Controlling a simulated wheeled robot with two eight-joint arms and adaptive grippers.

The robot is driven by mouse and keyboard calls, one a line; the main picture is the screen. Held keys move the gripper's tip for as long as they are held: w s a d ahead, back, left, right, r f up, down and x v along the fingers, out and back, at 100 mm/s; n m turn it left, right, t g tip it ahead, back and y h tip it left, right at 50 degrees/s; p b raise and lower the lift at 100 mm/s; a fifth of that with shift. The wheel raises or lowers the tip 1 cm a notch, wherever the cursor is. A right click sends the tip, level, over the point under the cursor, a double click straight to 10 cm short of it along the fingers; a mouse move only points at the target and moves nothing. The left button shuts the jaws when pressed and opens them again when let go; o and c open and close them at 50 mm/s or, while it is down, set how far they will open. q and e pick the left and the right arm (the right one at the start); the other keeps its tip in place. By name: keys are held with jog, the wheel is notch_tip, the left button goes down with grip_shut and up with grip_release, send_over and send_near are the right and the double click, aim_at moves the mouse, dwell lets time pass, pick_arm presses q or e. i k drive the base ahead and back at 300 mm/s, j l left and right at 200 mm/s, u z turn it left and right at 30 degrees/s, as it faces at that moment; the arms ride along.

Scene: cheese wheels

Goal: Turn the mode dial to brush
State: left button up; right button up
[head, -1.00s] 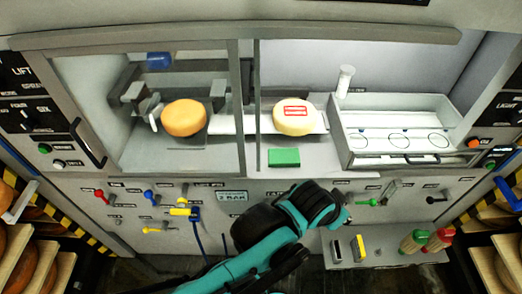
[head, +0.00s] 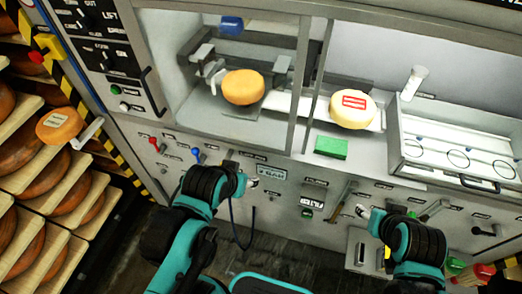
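A dark control panel (head: 121,73) at the upper left carries two dials, an upper dial (head: 83,18) and a lower dial (head: 105,53), with small white labels. The labels are too blurred to tell surely which is the mode dial or where its pointer stands. My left gripper (head: 249,183) is in front of the lower panel at the middle, right of and below the dials and apart from them. My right gripper (head: 363,211) is farther right, before the lower panel. Their fingers are too small to show whether they are open; I see nothing held.
A bar handle (head: 154,91) stands out right of the dials. Green (head: 116,90) and white (head: 125,106) buttons sit below them. A cheese rack (head: 62,198) fills the left side, with a labelled wheel (head: 60,125) near the panel. Two wheels (head: 243,87) (head: 352,107) lie inside the cabinet.

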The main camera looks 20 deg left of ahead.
aim_at(86, 24)
jog(key=u, duration=1.8)
